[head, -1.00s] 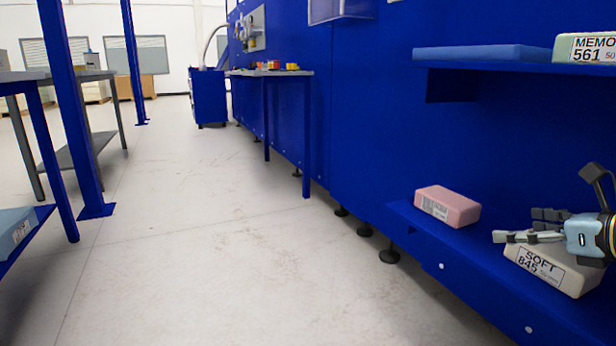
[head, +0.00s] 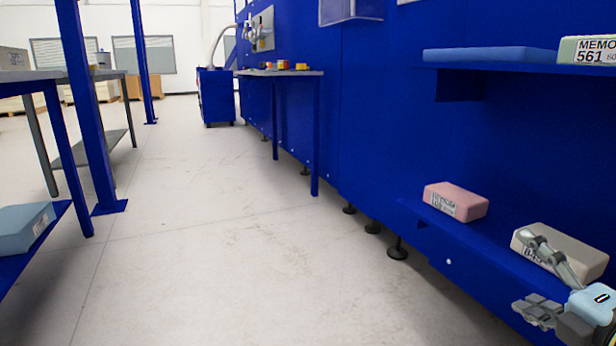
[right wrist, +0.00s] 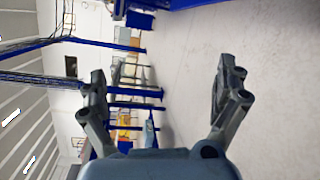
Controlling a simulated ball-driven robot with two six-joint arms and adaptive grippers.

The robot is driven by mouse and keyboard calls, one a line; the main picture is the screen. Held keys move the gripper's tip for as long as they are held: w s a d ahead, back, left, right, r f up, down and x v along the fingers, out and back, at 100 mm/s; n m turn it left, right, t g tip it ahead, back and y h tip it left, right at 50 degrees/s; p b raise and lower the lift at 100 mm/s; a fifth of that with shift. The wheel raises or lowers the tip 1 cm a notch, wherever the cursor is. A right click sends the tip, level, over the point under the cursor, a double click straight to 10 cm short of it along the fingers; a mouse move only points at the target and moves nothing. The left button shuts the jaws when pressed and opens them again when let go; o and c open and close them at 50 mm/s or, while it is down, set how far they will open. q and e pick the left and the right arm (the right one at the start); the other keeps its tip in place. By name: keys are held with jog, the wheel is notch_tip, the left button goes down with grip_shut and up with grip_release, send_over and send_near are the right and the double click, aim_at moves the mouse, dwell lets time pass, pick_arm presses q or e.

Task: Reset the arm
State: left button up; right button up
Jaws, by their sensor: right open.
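My right gripper (head: 537,275) is at the lower right of the head view, in front of the lower blue shelf. Its fingers are spread apart with nothing between them, and one finger overlaps the off-white foam block (head: 574,251) in the picture. That block lies on the lower shelf, its label partly hidden. The right wrist view also shows the open, empty fingers (right wrist: 165,95), with floor and distant furniture beyond them. My left gripper is not in view.
A pink foam block (head: 456,201) lies on the lower shelf (head: 470,258). A blue slab (head: 490,54) and a pale green block (head: 588,49) lie on the upper shelf. A blue-grey block (head: 24,228) sits on a low shelf at left. The floor (head: 220,240) between is clear.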

jog(key=s+a+f+m+g+h+p, duration=0.1)
jog(key=s+a+f+m+g+p, duration=0.2)
jog(key=s+f+m, duration=0.55)
jog(key=s+a+f+m+g+h+p, duration=0.1)
jog(key=s+f+m+g+p, duration=0.4)
jog(key=s, duration=0.7)
jog(key=s+a+f+m+g+h+p, duration=0.1)
jog(key=s+f+m+g+p, duration=0.1)
jog(key=s+f+m+g, duration=0.55)
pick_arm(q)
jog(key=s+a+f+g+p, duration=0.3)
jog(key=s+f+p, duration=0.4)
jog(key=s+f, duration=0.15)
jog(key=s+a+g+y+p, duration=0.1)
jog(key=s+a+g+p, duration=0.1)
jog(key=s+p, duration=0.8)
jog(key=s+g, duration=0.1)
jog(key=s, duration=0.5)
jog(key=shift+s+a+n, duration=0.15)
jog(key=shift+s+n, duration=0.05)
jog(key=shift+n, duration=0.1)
pick_arm(e)
jog(key=s+d+m, duration=0.1)
jog(key=s+d, duration=0.1)
jog(key=s, duration=2)
jog(key=shift+s+d+f+g, duration=0.25)
jog(key=shift+s+d+g, duration=0.05)
jog(key=shift+d+g, duration=0.1)
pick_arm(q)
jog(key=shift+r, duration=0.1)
